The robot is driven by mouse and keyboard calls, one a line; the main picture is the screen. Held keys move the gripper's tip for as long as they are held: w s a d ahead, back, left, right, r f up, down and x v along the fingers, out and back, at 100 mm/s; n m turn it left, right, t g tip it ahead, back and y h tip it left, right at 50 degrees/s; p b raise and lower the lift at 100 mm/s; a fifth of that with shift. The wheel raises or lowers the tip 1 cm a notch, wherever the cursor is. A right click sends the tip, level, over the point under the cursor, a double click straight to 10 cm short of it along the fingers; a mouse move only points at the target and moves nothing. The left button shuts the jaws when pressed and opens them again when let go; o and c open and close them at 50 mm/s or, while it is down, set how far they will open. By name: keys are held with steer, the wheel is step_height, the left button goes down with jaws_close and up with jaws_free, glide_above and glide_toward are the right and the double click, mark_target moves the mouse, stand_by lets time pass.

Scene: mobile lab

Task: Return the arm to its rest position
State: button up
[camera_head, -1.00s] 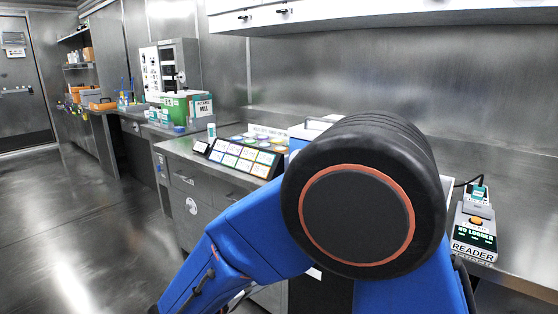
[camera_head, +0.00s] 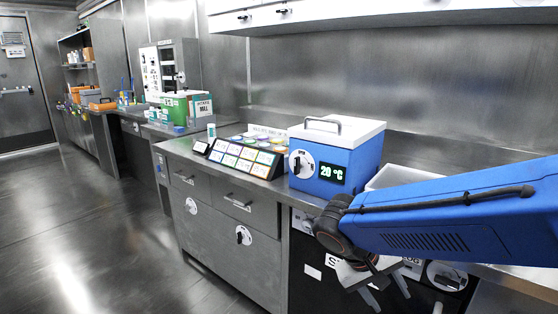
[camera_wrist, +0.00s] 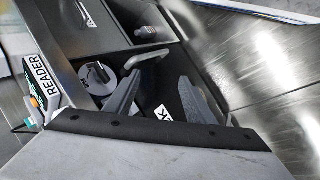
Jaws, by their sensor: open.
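My blue arm reaches in from the right edge of the head view, and its end hangs in front of the counter. My gripper (camera_head: 387,295) points down before a dark cabinet front (camera_head: 308,288) below the counter top. Its two grey fingers stand apart with nothing between them. In the wrist view, my gripper (camera_wrist: 174,72) shows the same spread fingers, with the dark front and a round dial (camera_wrist: 97,76) behind them. No object is held.
A blue box with a white lid (camera_head: 335,162) reading 20 °C stands on the counter, left of my arm. A white bin (camera_head: 402,175) is partly hidden behind the arm. The floor at left is clear.

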steer(key=s+d+r+t+y, duration=0.2)
steer(key=s+d+t+y, duration=0.2)
steer(key=s, duration=0.5)
steer(key=shift+s+r+m+y, duration=0.3)
steer(key=shift+s+y, duration=0.05)
steer(key=shift+y, duration=0.85)
